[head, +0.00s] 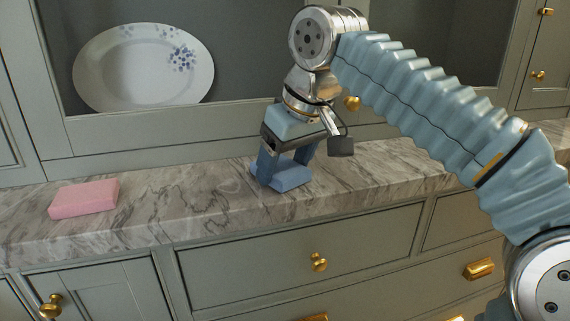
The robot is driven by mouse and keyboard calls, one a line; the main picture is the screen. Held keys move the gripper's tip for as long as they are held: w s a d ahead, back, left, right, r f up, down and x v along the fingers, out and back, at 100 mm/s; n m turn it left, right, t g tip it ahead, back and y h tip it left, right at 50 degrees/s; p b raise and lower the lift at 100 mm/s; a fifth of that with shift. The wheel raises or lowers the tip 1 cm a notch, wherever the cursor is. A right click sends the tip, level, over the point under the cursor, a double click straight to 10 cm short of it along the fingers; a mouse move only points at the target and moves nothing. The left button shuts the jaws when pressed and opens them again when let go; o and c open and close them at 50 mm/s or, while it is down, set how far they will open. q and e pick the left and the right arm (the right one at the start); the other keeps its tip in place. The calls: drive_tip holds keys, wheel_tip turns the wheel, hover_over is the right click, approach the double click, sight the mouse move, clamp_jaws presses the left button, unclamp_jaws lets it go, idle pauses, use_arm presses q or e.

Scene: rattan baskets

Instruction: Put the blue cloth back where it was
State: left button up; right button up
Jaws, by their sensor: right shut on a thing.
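The blue cloth (293,179) is a small folded block at the middle of the marble counter, near its front edge. My right gripper (286,168) points down over it, with one finger on each side, and is shut on it. The cloth is at the counter surface; I cannot tell whether it rests fully on it or is just above. The fingers hide part of the cloth. My left gripper is not in view.
A pink folded cloth or sponge (84,198) lies on the marble counter (190,190) at the left. A white plate with blue flowers (144,66) leans in the cabinet niche behind. Drawers with brass knobs (319,262) are below. The counter between the pink and blue things is clear.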

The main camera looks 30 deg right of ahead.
drive_tip(key=shift+f, duration=0.1)
drive_tip(key=o, duration=1)
drive_tip(key=shift+r, duration=0.3)
drive_tip(key=p+v, duration=0.3)
drive_tip(key=v, duration=0.8)
drive_tip(key=shift+s+r, duration=0.15)
drive_tip(key=shift+r, duration=0.15)
